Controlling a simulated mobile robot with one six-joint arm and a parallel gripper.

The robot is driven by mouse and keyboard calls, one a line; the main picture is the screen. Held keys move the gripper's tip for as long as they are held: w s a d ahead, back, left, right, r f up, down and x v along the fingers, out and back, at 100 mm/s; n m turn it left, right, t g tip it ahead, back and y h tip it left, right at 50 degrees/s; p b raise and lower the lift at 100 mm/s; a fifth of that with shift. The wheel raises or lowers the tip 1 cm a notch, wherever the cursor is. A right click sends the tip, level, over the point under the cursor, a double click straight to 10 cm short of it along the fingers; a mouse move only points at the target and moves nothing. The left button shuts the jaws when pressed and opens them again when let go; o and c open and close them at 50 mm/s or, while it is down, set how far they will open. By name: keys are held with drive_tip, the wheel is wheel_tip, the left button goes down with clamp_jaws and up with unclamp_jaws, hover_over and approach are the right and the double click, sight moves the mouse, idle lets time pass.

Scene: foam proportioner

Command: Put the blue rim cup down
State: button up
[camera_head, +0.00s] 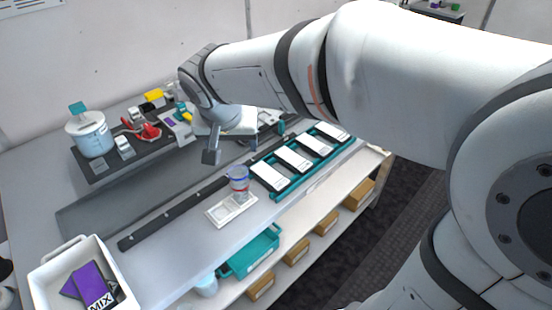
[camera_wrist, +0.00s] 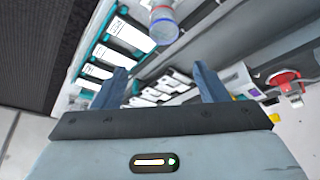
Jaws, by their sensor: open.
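The blue rim cup (camera_head: 238,172) is clear, with a blue band near its top, and looks upright. A red band (camera_head: 239,187) shows just below it; I cannot tell whether that belongs to a second cup underneath. The cup stands on a white tray with round recesses (camera_head: 219,213). It also shows at the top of the wrist view (camera_wrist: 164,30). My gripper (camera_head: 211,155) is left of the cup and higher, apart from it. In the wrist view its two fingers (camera_wrist: 161,82) are spread with nothing held between them.
A teal rack with several white cards (camera_head: 292,160) stands right of the cup. A dark rail (camera_head: 160,227) runs behind the tray. A white bin with purple packets (camera_head: 48,275) is front left. A lidded container (camera_head: 91,137) and red device (camera_head: 147,131) stand at the back.

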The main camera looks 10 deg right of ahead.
drive_tip(key=s+d+f+n, duration=0.1)
drive_tip(key=s+d+f, duration=0.1)
drive_tip(key=s+d, duration=0.5)
drive_tip(key=s+d+f+n+g+y, duration=0.1)
drive_tip(key=s+d+f, duration=0.2)
drive_tip(key=s+d, duration=0.4)
drive_tip(key=shift+s+d+f+g, duration=0.15)
drive_tip(key=shift+d+f+g, duration=0.15)
drive_tip(key=shift+d, duration=0.1)
